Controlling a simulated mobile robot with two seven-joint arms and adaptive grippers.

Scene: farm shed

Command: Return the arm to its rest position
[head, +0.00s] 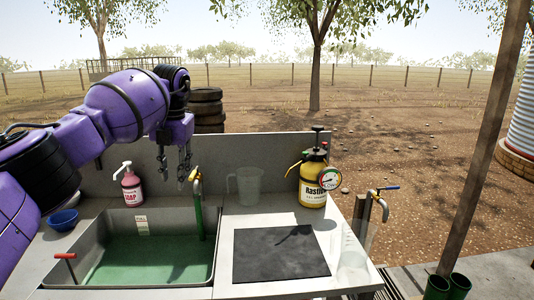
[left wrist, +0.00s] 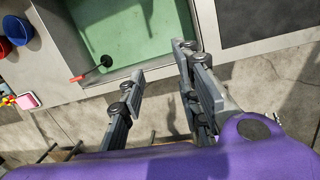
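My left arm, purple, comes in from the left in the head view. Its left gripper (head: 173,182) hangs fingers down above the back of the counter, between the pink soap bottle (head: 131,186) and the brass tap (head: 196,183). In the left wrist view the two grey fingers of the left gripper (left wrist: 158,58) stand apart with nothing between them, so it is open and empty. My right gripper is in neither view.
A sink (head: 100,273) with green water is set in the counter. A clear jug (head: 246,186), yellow sprayer (head: 313,178), dark mat (head: 279,254) and blue bowl (head: 63,220) stand around it. A low backboard (head: 225,152) runs behind. A post (head: 483,135) rises at right.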

